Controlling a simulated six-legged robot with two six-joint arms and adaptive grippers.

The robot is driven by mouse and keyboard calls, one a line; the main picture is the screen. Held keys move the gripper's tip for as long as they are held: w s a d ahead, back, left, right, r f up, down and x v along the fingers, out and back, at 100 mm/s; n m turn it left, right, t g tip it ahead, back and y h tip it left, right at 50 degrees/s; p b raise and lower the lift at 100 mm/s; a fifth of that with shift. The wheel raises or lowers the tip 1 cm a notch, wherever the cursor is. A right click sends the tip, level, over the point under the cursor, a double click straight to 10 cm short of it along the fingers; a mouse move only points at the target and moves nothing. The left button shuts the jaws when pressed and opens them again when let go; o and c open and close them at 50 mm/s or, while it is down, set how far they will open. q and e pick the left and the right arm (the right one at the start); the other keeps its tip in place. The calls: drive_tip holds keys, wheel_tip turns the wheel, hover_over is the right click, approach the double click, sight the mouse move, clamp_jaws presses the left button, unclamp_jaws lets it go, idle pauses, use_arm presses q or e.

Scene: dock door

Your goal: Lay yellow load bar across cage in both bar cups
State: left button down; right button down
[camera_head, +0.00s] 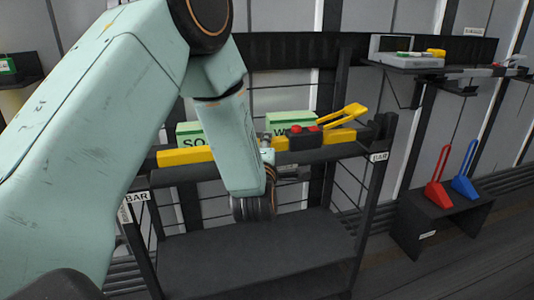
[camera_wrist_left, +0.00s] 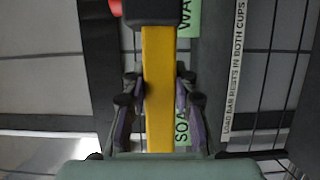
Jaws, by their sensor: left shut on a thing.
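The yellow load bar (camera_head: 187,156) spans the upper front of the dark cage (camera_head: 255,255), roughly level. In the head view my left forearm and wrist hide the grip. A dark cup (camera_head: 385,125) tops the right post. The left cup is hidden by my arm. I cannot tell whether either end is seated. My right gripper is out of view.
Green boxes (camera_head: 290,122) stand behind the bar. White BAR labels (camera_head: 380,157) mark the posts. A dark stand with a red (camera_head: 437,180) and a blue (camera_head: 466,175) chock-like piece is at right. A wall shelf (camera_head: 432,66) holds small items.

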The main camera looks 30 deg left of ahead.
use_arm(q)
drive_tip(key=shift+w+f, duration=0.15)
drive_tip(key=shift+f, duration=0.25)
drive_tip(key=shift+r, duration=0.1)
drive_tip(key=c, duration=1.5)
unclamp_jaws()
drive_tip(key=shift+f, duration=0.3)
drive_tip(key=o, duration=0.4)
drive_tip(key=shift+o, duration=0.2)
drive_tip(key=shift+r, duration=0.1)
